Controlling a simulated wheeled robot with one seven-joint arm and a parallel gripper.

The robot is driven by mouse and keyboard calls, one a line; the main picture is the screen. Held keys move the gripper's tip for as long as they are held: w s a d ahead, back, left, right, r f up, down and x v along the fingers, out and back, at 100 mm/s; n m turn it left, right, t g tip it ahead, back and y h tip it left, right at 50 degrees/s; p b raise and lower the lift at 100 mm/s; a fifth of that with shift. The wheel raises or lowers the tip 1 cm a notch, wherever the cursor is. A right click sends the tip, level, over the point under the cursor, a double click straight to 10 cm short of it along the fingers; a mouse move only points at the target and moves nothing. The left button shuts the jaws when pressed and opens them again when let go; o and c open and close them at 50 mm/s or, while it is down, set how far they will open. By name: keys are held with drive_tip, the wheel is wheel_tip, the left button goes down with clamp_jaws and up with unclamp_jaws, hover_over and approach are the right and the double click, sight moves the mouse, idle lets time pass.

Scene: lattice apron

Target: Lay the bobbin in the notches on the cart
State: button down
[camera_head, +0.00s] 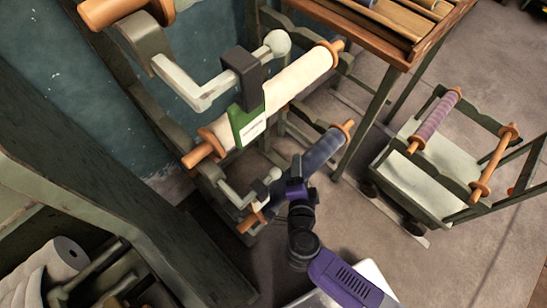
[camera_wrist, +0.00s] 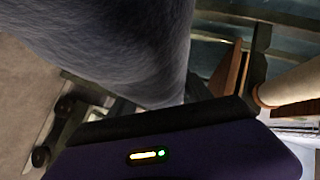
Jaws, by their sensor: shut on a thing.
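A bobbin wound with dark blue-grey yarn (camera_head: 325,149), with orange wooden ends, lies slantwise at the lower part of the machine frame. My gripper (camera_head: 296,182) is shut on it near its lower half; the fingers are partly hidden. In the wrist view the blue-grey yarn (camera_wrist: 110,40) fills the upper left, right against the gripper. I cannot tell whether the bobbin still touches the machine's supports. The cart (camera_head: 408,188) stands at the right with notched end rails. A purple-pink bobbin (camera_head: 436,121) lies across its left part and a bare orange bobbin (camera_head: 494,162) across its right.
Above my gripper, a large cream bobbin (camera_head: 300,83) with a green clamp (camera_head: 247,124) sits on the machine, with a crank (camera_head: 205,92) beside it. A wooden table (camera_head: 402,50) stands between machine and cart at the back. The floor (camera_head: 370,235) before the cart is clear.

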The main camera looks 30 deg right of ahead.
drive_tip(key=w+a+f+b, duration=0.2)
drive_tip(key=w+f, duration=0.4)
drive_tip(key=w, duration=0.4)
drive_tip(key=shift+w+a, duration=0.3)
drive_tip(key=shift+a, duration=0.4)
drive_tip(key=shift+f, duration=0.2)
drive_tip(key=shift+c, duration=2.3)
unclamp_jaws()
drive_tip(key=shift+f+b, duration=0.2)
drive_tip(key=shift+b, duration=0.4)
drive_tip(key=p+v, duration=0.1)
drive_tip(key=v, duration=0.7)
drive_tip(key=shift+r+p, duration=0.15)
drive_tip(key=shift+p, duration=0.15)
